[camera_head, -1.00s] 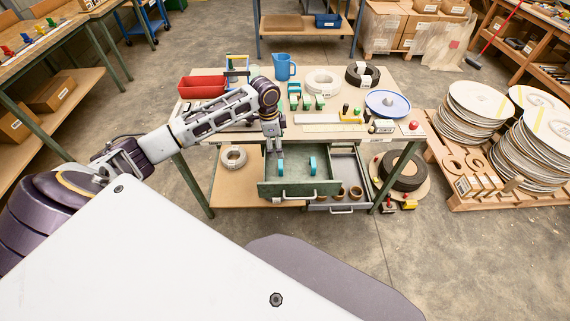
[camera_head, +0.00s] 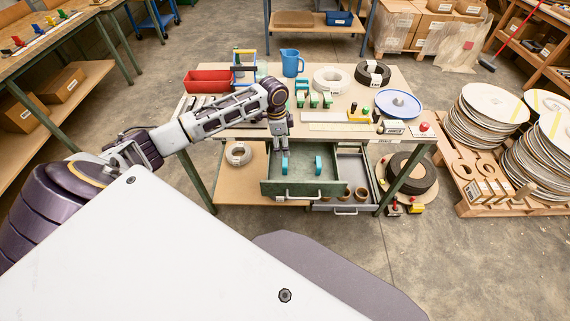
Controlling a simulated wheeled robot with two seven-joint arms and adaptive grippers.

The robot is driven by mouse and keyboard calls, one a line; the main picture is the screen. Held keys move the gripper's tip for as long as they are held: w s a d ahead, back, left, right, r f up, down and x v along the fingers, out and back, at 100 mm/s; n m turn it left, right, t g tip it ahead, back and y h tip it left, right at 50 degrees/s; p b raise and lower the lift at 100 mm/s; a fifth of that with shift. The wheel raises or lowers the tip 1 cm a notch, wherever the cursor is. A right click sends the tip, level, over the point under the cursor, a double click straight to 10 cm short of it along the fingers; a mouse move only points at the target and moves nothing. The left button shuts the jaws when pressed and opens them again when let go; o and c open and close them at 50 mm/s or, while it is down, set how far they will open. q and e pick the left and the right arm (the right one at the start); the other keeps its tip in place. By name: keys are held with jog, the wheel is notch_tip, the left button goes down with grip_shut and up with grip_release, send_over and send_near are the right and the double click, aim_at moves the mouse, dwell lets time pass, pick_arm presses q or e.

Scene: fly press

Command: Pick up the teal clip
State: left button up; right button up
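Two small teal clips stand apart inside the open green drawer of the workbench: a left clip (camera_head: 285,166) and a right clip (camera_head: 319,163). My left gripper (camera_head: 283,152) points down over the back of the drawer, just above and behind the left clip in the picture. Its fingers are too small to tell whether they are open or shut, or whether they touch that clip. The green drawer (camera_head: 300,187) has a handle at its front. My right gripper is out of view.
A grey drawer (camera_head: 352,168) with brown rings is open to the right. The benchtop above holds a red bin (camera_head: 208,80), a blue jug (camera_head: 292,62), tape rolls, a blue-rimmed disc (camera_head: 398,104) and several small green pieces. A pallet of discs stands at the right.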

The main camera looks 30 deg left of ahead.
pick_arm(q)
send_over(284, 161)
jog(key=f, duration=0.3)
jog(key=w+f, duration=0.1)
jog(key=shift+a+f, duration=0.25)
jog(key=shift+f, duration=0.65)
jog(key=shift+d+f, duration=0.1)
jog(key=shift+s+d+f, duration=0.1)
jog(key=shift+s+f, duration=0.1)
jog(key=shift+f, duration=0.75)
jog(key=shift+s+d+f, duration=0.1)
jog(key=shift+s+f, duration=0.05)
jog(key=shift+f, duration=0.75)
jog(key=shift+f+b, duration=0.3)
jog(key=shift+f, duration=0.45)
jog(key=c, duration=0.9)
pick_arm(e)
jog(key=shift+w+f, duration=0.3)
